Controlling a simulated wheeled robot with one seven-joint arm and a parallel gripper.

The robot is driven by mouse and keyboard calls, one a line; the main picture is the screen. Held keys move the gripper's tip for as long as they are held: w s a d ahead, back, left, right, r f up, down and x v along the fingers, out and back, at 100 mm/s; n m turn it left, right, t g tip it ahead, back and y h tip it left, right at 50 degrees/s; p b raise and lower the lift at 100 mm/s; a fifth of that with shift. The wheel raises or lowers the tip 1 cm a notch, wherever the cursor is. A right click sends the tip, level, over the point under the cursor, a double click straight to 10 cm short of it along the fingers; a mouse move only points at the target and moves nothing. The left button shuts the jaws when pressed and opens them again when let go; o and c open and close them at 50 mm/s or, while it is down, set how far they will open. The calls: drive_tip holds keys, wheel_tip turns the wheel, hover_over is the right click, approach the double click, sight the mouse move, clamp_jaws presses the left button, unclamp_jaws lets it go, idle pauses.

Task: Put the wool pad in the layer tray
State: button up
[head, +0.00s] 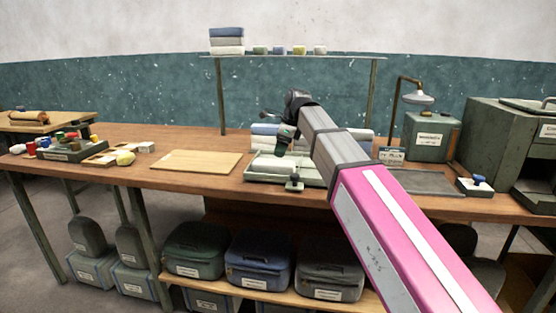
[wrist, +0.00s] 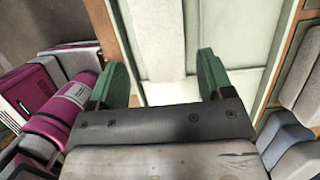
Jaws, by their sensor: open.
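A long off-white pad (wrist: 157,40), which looks like the wool pad, lies inside along the left side of the tray. My gripper (head: 284,141) hangs over the tray in the head view. In the wrist view my gripper (wrist: 160,82) is open, with green fingers apart and nothing gripped. The pad's near end shows between the fingers; its height gap cannot be told.
Folded grey and blue cloths (wrist: 290,140) lie beside the tray. A wooden board (head: 200,161) lies left on the workbench (head: 150,180). A lamp (head: 418,98) and green box (head: 428,140) stand at right. A shelf (head: 290,56) rises behind.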

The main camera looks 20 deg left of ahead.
drive_tip(key=v, duration=0.4)
drive_tip(key=shift+r, duration=0.3)
